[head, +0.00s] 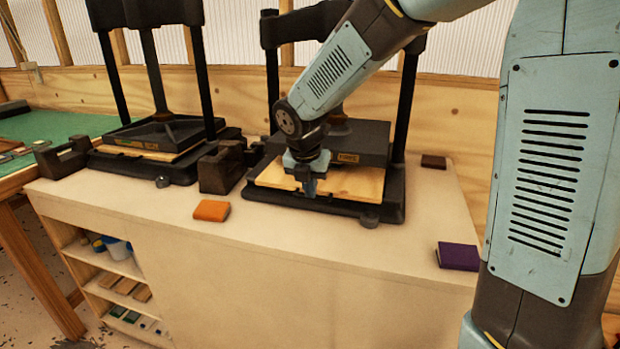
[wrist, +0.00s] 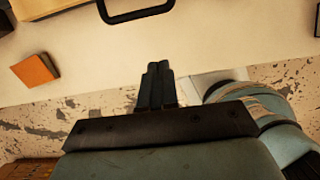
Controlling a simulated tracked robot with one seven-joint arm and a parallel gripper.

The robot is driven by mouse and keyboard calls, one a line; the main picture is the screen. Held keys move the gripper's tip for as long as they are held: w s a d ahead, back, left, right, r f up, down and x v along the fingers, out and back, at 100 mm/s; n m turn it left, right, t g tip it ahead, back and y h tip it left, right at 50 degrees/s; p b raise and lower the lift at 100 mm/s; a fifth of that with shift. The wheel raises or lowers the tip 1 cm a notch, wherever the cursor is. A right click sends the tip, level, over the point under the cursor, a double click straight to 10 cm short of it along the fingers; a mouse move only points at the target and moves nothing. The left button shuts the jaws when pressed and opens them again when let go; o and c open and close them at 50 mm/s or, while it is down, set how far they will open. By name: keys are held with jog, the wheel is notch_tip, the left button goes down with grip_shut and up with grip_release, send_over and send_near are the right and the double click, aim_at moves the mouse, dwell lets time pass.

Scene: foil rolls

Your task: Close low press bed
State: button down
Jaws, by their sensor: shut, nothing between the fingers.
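Two black presses stand on the pale bench. The right press (head: 347,141) has a pale wooden board (head: 358,184) showing in front of its dark platen, over a black base. The left press (head: 160,132) also has a thin strip of wood under its platen. I cannot tell from the frames which one is the low press. My gripper (head: 309,188) is shut and empty, pointing down in front of the right press's board; contact cannot be told. In the wrist view, the shut fingers (wrist: 158,84) are below a black loop (wrist: 136,14), apart from it in the picture.
An orange block (head: 211,210) lies on the bench top (head: 300,245) to the left. A purple block (head: 457,256) and a dark red one (head: 433,162) lie to the right. A dark block (head: 220,172) stands between the presses. The front middle of the bench is clear.

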jog(key=w+d+f, duration=0.2)
jog(key=w+f, duration=0.3)
jog(key=shift+f, duration=0.15)
jog(key=shift+a, duration=0.15)
